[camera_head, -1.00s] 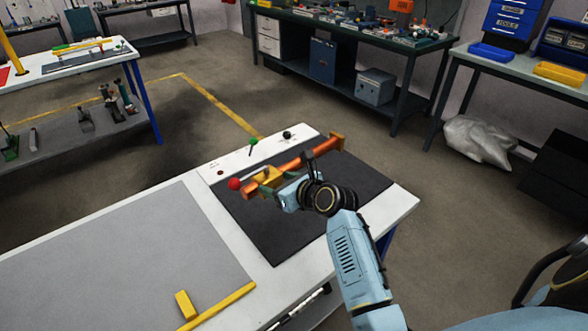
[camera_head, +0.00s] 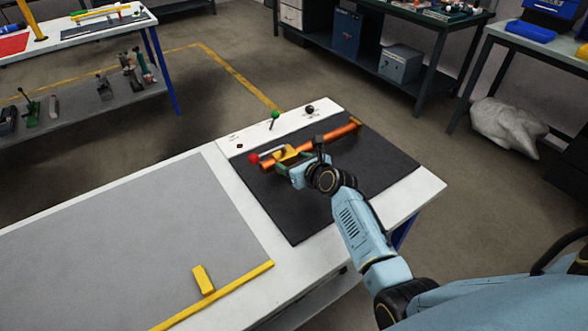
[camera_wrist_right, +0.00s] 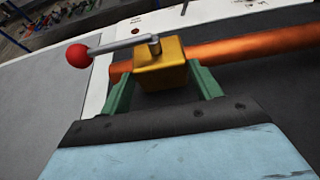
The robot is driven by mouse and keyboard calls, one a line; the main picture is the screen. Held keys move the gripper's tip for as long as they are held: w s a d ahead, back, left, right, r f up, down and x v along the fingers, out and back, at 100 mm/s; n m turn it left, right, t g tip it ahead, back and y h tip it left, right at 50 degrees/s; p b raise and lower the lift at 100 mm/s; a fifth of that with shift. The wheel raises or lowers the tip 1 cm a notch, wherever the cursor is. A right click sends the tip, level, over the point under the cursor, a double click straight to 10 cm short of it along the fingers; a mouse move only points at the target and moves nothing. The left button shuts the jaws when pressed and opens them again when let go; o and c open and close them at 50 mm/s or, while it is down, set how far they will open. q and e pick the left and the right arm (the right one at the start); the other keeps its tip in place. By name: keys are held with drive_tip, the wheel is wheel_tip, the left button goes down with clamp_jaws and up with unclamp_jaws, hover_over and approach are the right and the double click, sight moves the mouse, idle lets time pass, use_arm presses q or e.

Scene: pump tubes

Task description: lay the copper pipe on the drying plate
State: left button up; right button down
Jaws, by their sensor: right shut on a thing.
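The copper pipe (camera_head: 335,134) lies level along the back part of a dark plate (camera_head: 310,200) on the white table. It has a yellow valve block (camera_wrist_right: 160,68) and a lever with a red ball (camera_wrist_right: 79,55). My right gripper (camera_head: 287,161) is shut on the valve block, its green fingers on either side in the right wrist view (camera_wrist_right: 160,82). The pipe is over or on the dark plate; I cannot tell whether it touches. The far end of the pipe is outside the right wrist view. My left gripper is not in view.
A grey mat (camera_head: 130,235) with a yellow block (camera_head: 203,279) and a yellow strip (camera_head: 215,296) covers the table's left part. Green-balled (camera_head: 275,115) and black-balled (camera_head: 309,110) levers stand behind the dark plate. The dark plate's front is clear.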

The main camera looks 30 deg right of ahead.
drive_tip(key=shift+f, duration=0.7)
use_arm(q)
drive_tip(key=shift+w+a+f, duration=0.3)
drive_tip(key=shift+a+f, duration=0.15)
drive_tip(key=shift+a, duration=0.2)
use_arm(e)
drive_tip(key=shift+w, duration=0.1)
drive_tip(key=shift+c, duration=1.6)
unclamp_jaws()
drive_tip(key=shift+f, duration=0.2)
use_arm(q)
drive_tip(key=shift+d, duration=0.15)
use_arm(e)
drive_tip(key=shift+s+r, duration=0.15)
drive_tip(key=shift+s, duration=0.2)
drive_tip(key=p+v, duration=0.3)
drive_tip(key=v, duration=0.7)
use_arm(q)
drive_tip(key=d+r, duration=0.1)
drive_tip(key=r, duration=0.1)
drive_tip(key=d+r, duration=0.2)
drive_tip(key=shift+p, duration=0.3)
use_arm(e)
drive_tip(key=shift+s+d+r, duration=0.15)
drive_tip(key=shift+s+r, duration=0.15)
drive_tip(key=shift+s, duration=0.35)
